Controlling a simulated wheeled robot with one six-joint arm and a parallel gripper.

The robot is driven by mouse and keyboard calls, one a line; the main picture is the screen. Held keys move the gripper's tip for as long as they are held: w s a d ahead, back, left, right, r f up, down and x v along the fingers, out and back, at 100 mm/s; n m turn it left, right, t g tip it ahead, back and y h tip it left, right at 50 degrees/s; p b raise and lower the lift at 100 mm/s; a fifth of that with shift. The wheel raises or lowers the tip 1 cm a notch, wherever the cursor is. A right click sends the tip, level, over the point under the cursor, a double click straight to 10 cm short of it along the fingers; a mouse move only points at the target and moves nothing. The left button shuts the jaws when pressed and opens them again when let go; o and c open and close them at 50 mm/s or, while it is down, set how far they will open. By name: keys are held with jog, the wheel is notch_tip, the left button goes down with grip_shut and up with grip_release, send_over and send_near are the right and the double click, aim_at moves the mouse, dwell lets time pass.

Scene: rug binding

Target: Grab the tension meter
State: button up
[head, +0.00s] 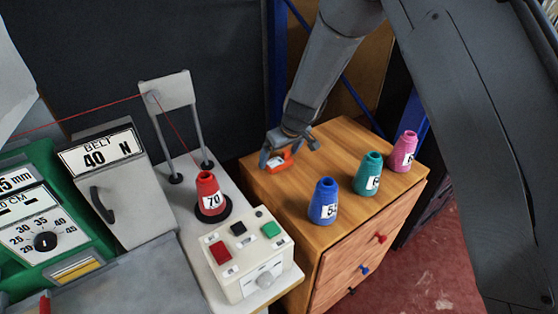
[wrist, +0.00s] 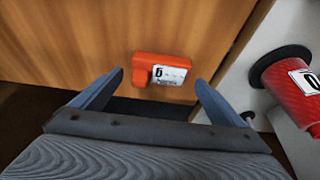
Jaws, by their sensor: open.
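The tension meter looks to be the small orange device (head: 278,164) with a white label, lying on the wooden cabinet top in the head view, near its back left corner. In the wrist view the orange device (wrist: 161,70) lies just beyond the fingertips, roughly centred between them, its label facing up. My gripper (head: 290,143) is directly over the device in the head view and partly covers it. In the wrist view my gripper (wrist: 155,83) is open and empty, with a finger to either side of the device.
Blue (head: 323,202), teal (head: 368,174) and pink (head: 404,152) thread cones stand on the cabinet (head: 300,195), right of the device. A red cone (head: 207,192) stands on the machine, left of the cabinet. A control box (head: 247,255) sits in front of it.

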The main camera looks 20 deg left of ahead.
jog(key=shift+x, duration=1)
jog(key=c, duration=1.2)
jog(key=shift+r, duration=0.1)
